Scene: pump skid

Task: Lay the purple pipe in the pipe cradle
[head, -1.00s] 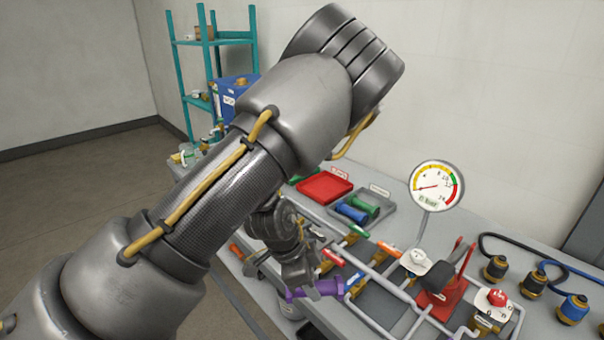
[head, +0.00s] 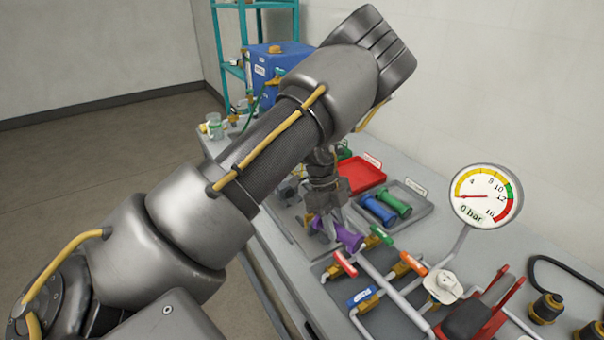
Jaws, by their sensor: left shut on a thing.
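The purple pipe (head: 349,240) has flared ends and lies across my left gripper (head: 331,222), which is shut on its middle. The gripper points down and holds the pipe over the left part of the bench, just behind the valve piping. A grey tray (head: 422,208) to the right of the pipe holds a blue pipe (head: 376,209) and a green pipe (head: 396,203) lying side by side. I cannot read its label or tell whether it is the pipe cradle. My left arm hides part of the bench. My right gripper is not in view.
A red tray (head: 364,176) lies behind the grey one. Valve piping with coloured handles (head: 412,263) and a pressure gauge (head: 485,196) stand in front and to the right. A blue box (head: 274,70) and a glass jar (head: 214,126) stand at the far end.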

